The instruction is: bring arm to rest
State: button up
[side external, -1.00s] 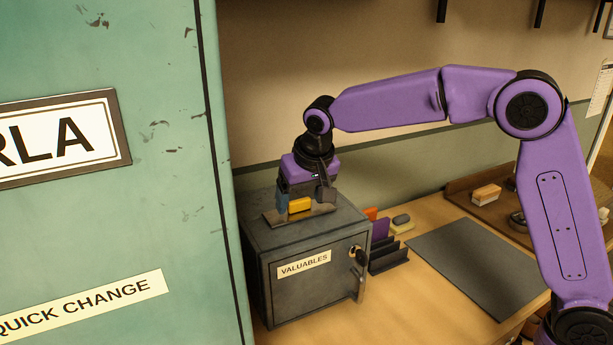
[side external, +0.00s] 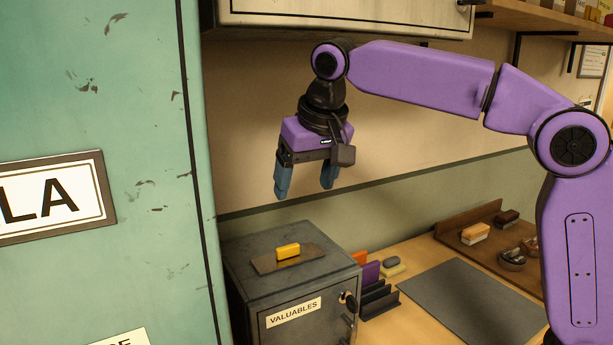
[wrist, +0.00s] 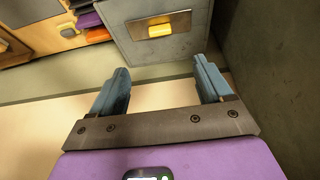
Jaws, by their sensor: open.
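My gripper (side external: 307,192) hangs open and empty in the air above the grey safe (side external: 330,272), with clear space between its blue fingers and the safe top. A yellow block (side external: 288,251) lies on a flat dark plate (side external: 264,266) on top of the safe. In the wrist view my open gripper (wrist: 162,88) shows both fingers apart with nothing between them. The yellow block (wrist: 159,30) and the safe (wrist: 185,48) show beyond the fingertips.
A green cabinet (side external: 120,100) stands close at the left. A wall cupboard (side external: 350,14) hangs above my arm. A dark mat (side external: 470,300), a slotted rack (side external: 378,298) and a wooden tray (side external: 470,222) with several small items lie on the bench at right.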

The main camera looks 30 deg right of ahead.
jog(key=shift+s+r, duration=0.1)
jog(key=shift+r, duration=0.1)
dwell(0.4)
jog(key=s+d+f+n+g, duration=0.1)
jog(key=s+d+f+n, duration=0.3)
jog(key=s+d+f, duration=0.3)
jog(key=s+d+f+n+g, duration=0.1)
jog(key=s+d+f+n, duration=0.3)
jog(key=s, duration=1)
jog(key=s+d+f+n+g, duration=0.2)
jog(key=s+d+f+n, duration=0.2)
jog(key=s+d+f, duration=0.5)
jog(key=shift+s+d+f+n, duration=0.35)
jog(key=shift+s+f, duration=0.35)
jog(key=shift+s, duration=0.45)
